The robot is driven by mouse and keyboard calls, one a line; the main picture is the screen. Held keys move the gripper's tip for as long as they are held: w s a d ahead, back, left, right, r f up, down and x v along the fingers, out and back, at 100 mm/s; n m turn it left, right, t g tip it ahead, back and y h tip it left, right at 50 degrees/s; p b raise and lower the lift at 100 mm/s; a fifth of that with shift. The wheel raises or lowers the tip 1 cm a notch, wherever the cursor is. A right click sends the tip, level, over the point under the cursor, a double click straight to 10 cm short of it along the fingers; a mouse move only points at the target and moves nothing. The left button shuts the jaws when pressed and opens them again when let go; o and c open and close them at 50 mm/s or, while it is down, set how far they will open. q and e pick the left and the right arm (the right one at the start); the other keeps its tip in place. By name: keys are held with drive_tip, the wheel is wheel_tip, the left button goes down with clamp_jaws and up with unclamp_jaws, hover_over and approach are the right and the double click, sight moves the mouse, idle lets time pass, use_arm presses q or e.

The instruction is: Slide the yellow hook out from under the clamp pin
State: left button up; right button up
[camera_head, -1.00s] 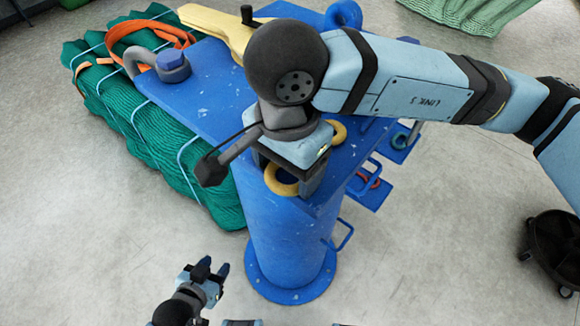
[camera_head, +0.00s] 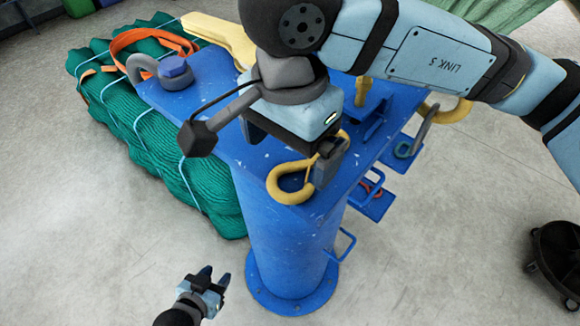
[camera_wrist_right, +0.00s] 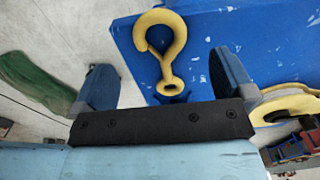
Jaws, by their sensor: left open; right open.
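The yellow hook (camera_head: 288,192) lies near the front corner of the blue table top (camera_head: 215,112). In the right wrist view the hook (camera_wrist_right: 178,38) shows between my finger pads, its curve at the far side and its eye nearer the palm. My right gripper (camera_head: 298,152) is open just above the hook and hides part of it in the head view. I cannot tell if it touches the hook. The clamp pin cannot be made out clearly; a small dark blue part (camera_wrist_right: 175,98) shows at the hook's eye. My left gripper (camera_head: 208,280) is open and empty, low beside the pedestal.
A blue pedestal (camera_head: 290,245) carries the table top. Green netting (camera_head: 150,125) with an orange strap (camera_head: 150,35) lies behind. Side brackets (camera_head: 375,200) stick out right.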

wheel_tip(320, 180, up, 8)
drive_tip(key=shift+r+b, duration=0.15)
drive_tip(key=shift+b, duration=0.25)
idle(0.3)
